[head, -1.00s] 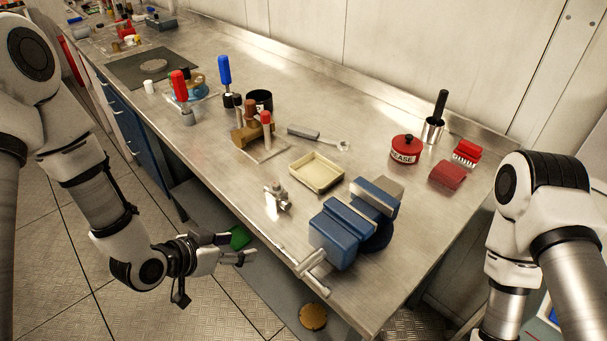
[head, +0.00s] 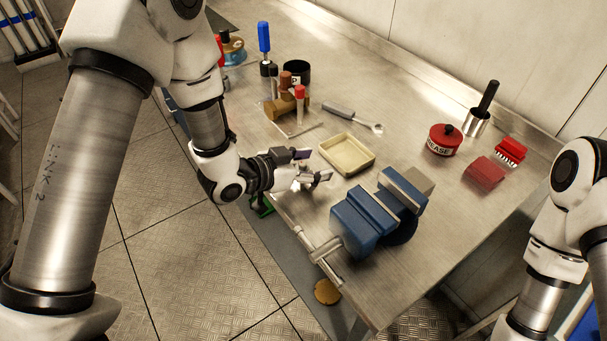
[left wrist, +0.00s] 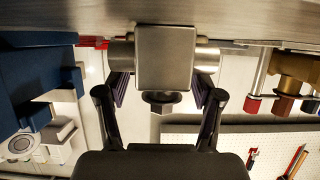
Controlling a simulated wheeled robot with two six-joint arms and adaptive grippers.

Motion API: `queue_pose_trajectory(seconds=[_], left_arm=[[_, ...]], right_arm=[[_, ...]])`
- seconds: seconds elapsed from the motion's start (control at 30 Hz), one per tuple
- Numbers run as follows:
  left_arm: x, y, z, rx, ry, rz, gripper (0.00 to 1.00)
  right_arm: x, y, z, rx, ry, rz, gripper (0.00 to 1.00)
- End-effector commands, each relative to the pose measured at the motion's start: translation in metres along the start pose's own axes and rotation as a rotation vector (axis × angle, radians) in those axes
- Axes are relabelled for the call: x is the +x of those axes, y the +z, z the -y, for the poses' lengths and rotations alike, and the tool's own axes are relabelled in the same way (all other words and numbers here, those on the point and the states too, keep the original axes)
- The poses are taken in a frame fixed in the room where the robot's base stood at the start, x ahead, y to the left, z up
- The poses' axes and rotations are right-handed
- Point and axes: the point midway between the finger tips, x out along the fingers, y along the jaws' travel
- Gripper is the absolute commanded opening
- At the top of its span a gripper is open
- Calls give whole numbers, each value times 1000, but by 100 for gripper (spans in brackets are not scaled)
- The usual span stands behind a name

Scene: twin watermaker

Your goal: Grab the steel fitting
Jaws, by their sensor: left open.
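The steel fitting (left wrist: 165,55) fills the upper middle of the left wrist view, a shiny block with a round stub on each side and a small knob below. My left gripper (left wrist: 160,92) is open, with one finger on either side of the fitting; I cannot tell whether they touch it. In the head view my left gripper (head: 314,166) is over the bench's near edge, left of the blue vise. There the fitting is mostly hidden by the fingers or hard to tell from them. My right gripper is outside the view.
A cream tray (head: 347,155) lies just beyond the left gripper. The blue vise (head: 365,222) stands to its right. A brown valve stand (head: 290,108), a wrench (head: 352,116) and a red grease tin (head: 443,139) are farther back. Bare steel bench (head: 465,225) lies right of the vise.

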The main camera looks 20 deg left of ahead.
Motion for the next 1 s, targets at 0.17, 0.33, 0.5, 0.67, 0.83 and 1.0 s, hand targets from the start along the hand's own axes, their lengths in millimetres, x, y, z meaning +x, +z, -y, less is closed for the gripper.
queue_pose_trajectory(seconds=[0.17,0.33,0.5,0.67,0.83,1.0], left_arm=[[0,0,0,0,0,1,14],[0,0,0,0,0,0,0],[0,0,0,0,0,1,0],[-4,-9,0,1,0,-1,0],[-17,-42,1,4,-2,-6,0],[-33,-78,0,3,-2,-4,0]], right_arm=[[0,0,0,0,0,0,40],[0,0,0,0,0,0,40],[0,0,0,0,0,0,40],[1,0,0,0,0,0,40],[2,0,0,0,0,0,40],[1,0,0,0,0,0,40]])
